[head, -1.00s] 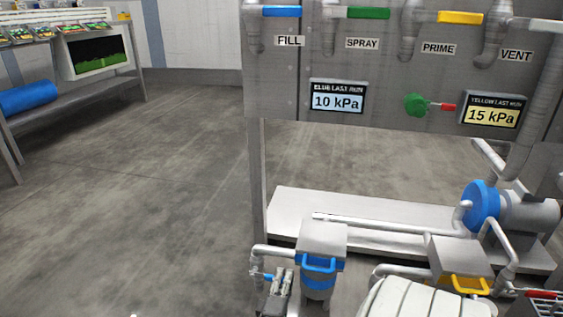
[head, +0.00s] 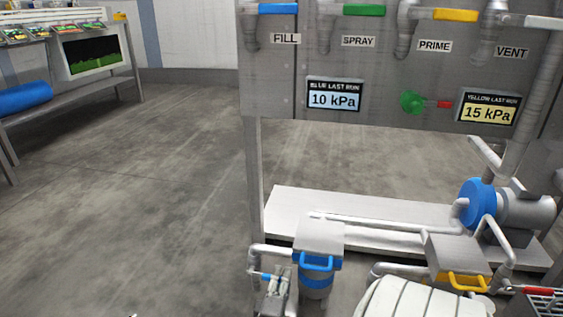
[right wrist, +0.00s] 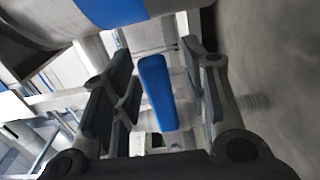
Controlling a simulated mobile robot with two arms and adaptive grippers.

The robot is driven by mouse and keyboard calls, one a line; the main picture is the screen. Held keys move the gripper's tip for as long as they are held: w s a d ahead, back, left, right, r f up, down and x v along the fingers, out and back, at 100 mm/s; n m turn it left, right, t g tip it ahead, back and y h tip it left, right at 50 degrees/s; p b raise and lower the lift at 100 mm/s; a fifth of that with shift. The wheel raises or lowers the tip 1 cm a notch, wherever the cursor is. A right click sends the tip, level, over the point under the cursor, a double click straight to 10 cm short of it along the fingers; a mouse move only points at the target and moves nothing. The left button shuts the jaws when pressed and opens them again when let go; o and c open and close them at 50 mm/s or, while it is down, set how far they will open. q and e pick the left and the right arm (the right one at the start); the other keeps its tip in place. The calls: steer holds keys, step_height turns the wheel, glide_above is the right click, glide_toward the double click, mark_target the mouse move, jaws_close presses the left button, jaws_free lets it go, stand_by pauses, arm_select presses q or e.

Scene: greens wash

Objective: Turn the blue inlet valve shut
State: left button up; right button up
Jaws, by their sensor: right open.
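The blue inlet valve handle (right wrist: 157,92) is a flat blue lever in the middle of the right wrist view. It stands between the two fingers of my right gripper (right wrist: 160,95), which is open, with a gap visible on each side. In the head view a small part of the blue handle (head: 264,277) shows at the inlet pipe, left of the blue-banded filter housing (head: 317,282). My right gripper (head: 276,282) is right beside it there and partly hides it. My left gripper is not in view.
The filter's blue clamp handle (head: 317,264) and grey lid (head: 319,236) are close to the right gripper. A yellow-handled housing (head: 458,256) and the blue pump (head: 477,203) stand farther right. The floor (head: 150,220) on the left is clear.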

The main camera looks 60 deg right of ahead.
steer(key=shift+r, duration=0.15)
step_height(320, 180, up, 10)
steer(key=shift+f, duration=0.1)
stand_by(0.5)
